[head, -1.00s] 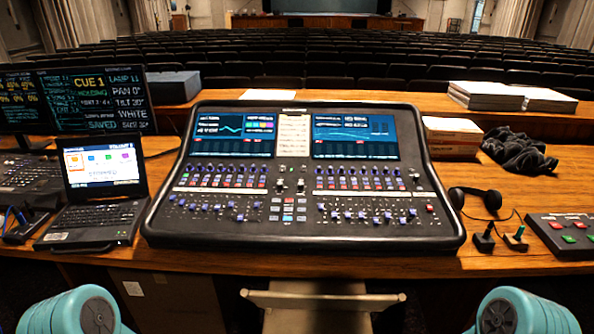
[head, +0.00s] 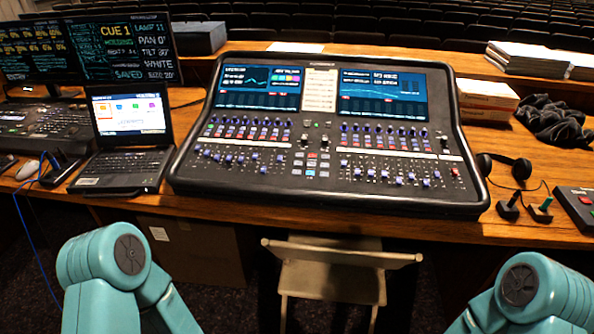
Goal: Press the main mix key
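The mixing desk (head: 325,193) stands on the wooden table in the middle of the head view, with two screens at its back and rows of knobs and faders. A small block of keys (head: 311,164) sits at its centre, some lit red or pale blue. I cannot read which one is the main mix key. Only teal links of my two arms show, at the lower left and lower right. Both grippers are out of the picture.
An open laptop (head: 127,135) stands left of the desk, with monitors (head: 121,47) behind it. A headset (head: 521,168), two small joysticks (head: 540,210) and a button box (head: 580,203) lie at right. A folding chair (head: 333,275) stands in front of the table.

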